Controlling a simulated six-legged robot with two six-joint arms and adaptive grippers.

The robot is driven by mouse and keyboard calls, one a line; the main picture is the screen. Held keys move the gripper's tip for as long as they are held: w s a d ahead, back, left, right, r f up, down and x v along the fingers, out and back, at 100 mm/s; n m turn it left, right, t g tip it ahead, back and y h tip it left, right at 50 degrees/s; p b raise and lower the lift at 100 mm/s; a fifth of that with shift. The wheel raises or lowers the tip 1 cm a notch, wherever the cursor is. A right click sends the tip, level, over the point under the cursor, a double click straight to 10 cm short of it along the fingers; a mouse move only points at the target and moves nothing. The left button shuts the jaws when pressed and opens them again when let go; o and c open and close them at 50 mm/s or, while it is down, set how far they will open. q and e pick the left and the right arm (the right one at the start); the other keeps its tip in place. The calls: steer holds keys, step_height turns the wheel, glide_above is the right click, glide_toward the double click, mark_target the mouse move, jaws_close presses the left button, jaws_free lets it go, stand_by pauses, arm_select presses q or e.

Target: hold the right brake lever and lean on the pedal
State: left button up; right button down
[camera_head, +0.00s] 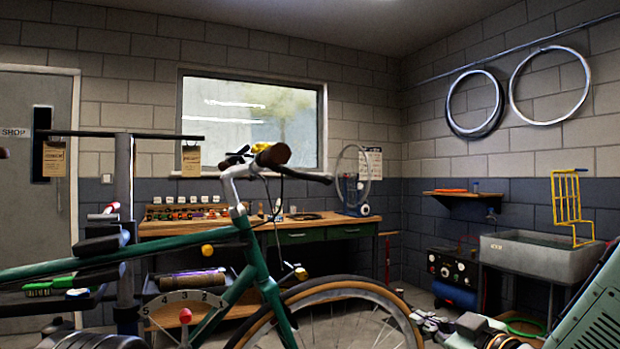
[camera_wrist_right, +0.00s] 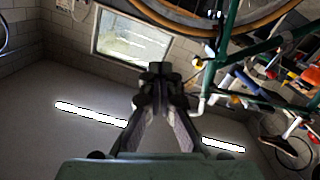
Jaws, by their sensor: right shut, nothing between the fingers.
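A green bicycle (camera_head: 258,262) is held up in the head view. Its handlebar has a brown-ended grip (camera_head: 273,155), and a dark brake lever (camera_head: 308,176) sticks out to the right. I cannot make out a pedal. My right gripper (camera_head: 424,319) is low at the right, beside the front wheel (camera_head: 345,291) and well below the lever. In the right wrist view my right gripper (camera_wrist_right: 158,72) is shut and empty. The bicycle frame (camera_wrist_right: 222,45) shows there at the upper right, apart from the fingers. My left gripper is not in view.
A repair stand (camera_head: 125,190) stands at the left. A numbered dial (camera_head: 160,303) with a red knob (camera_head: 185,315) sits low in front. A wooden workbench (camera_head: 290,228) is behind, and a grey sink (camera_head: 535,258) with a yellow rack (camera_head: 566,200) is at right.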

steer(key=s+a+r+n+g+y, duration=0.25)
steer(key=r+n+y, duration=0.25)
steer(key=r+n, duration=0.4)
steer(key=s+a+r+n+g+y, duration=0.15)
steer(key=a+r+n+y, duration=0.35)
steer(key=r, duration=0.6)
steer(key=w+a+r+n, duration=0.1)
steer(key=w+a+r, duration=0.2)
steer(key=a, duration=0.5)
steer(key=shift+w+r+n+y, duration=0.15)
steer(key=shift+w+n+y, duration=0.15)
steer(key=shift+w, duration=0.1)
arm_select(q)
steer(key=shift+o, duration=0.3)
arm_select(e)
steer(key=shift+w, duration=0.1)
